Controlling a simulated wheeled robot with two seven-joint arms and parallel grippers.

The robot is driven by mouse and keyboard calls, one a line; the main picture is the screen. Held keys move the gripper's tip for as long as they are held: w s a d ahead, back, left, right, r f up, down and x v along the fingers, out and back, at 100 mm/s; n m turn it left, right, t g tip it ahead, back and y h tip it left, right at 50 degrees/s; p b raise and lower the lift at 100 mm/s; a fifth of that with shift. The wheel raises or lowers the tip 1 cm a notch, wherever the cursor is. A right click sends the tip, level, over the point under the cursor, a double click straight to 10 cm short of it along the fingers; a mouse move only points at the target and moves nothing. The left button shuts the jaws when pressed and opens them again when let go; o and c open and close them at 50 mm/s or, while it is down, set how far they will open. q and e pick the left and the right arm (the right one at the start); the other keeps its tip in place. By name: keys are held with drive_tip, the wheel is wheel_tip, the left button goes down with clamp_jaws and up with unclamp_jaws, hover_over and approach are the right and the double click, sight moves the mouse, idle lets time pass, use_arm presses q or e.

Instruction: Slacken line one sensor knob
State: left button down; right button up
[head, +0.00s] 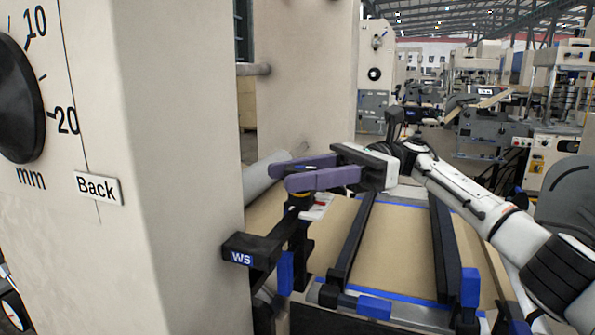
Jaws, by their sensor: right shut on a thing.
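My right gripper (281,178), with purple fingers, reaches in from the right. It is shut on the small dark sensor knob (299,203), which has a yellowish band and sits atop a black upright bracket. The fingers cover most of the knob's top. The bracket joins a black arm with a blue "WS" label (241,258), which sticks out from the beige machine column. My left gripper is out of view.
A beige column (190,150) with a black dial (18,100) and a "Back" plate (98,188) fills the left. Brown kraft web (398,250) runs between black rails with blue ends below my right arm. Other machines stand behind.

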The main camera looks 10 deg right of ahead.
drive_tip(key=shift+s+f+n+g+h, duration=0.1)
drive_tip(key=shift+f+n+g+h, duration=0.2)
drive_tip(key=shift+f+g, duration=0.3)
drive_tip(key=o, duration=0.9)
drive_tip(key=shift+o, duration=0.8)
drive_tip(key=shift+r, duration=0.25)
